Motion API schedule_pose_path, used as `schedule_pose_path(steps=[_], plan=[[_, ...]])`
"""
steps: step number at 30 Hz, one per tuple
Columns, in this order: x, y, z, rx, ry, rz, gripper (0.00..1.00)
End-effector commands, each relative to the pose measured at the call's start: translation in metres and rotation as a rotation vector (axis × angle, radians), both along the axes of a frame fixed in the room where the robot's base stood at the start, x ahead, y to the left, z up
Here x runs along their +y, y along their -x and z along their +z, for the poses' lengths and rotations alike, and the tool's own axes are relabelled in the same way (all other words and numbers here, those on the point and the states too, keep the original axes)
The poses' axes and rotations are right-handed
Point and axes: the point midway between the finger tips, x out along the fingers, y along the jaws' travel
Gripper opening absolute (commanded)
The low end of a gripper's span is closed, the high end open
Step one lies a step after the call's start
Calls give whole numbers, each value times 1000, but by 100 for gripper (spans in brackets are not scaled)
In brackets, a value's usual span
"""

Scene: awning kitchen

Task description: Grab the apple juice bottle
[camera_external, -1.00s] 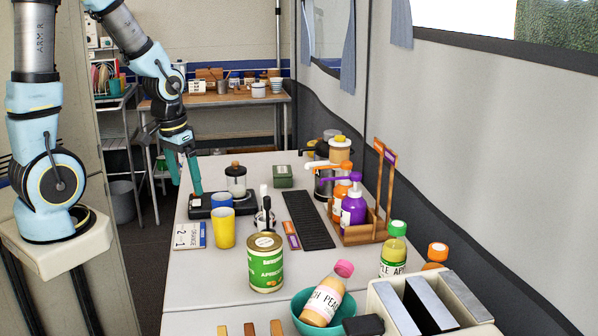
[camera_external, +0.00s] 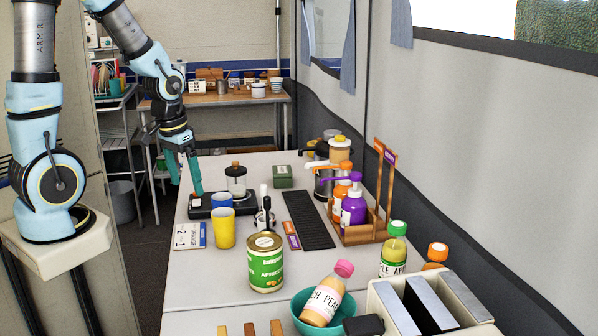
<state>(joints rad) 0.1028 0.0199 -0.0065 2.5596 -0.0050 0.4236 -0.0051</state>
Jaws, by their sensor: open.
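A bottle with a green cap (camera_external: 394,250) stands upright at the right side of the table, behind the toaster-like box. Its label reads in part "LE AP", and the box hides its lower part. My gripper (camera_external: 184,190) points down at the far left edge of the table, with its teal fingers apart and nothing between them. It is far from the green-capped bottle, with cups, a can and a black mat between them.
An orange-capped bottle (camera_external: 436,254) stands beside the box (camera_external: 462,300). A pink-capped bottle (camera_external: 325,295) leans in a teal bowl (camera_external: 348,302). A can (camera_external: 265,264), yellow cup (camera_external: 222,228) and condiment caddy (camera_external: 368,232) stand around.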

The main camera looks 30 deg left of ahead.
Motion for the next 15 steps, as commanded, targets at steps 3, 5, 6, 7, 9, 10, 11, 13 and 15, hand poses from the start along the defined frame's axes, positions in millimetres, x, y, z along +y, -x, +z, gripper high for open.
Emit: schedule_pose_path(steps=[3,5,6,7,9,10,11,13,15], plan=[[0,-1,7,-4,0,0,100],[0,-2,14,-6,1,0,100],[0,-1,20,-6,1,0,100],[0,-1,25,-7,1,0,100],[0,-2,35,-6,1,0,100],[0,-2,40,-7,1,0,100],[0,-1,44,-6,1,0,100],[-1,-2,53,-7,0,-3,100],[-11,-16,48,-36,-3,-42,100]])
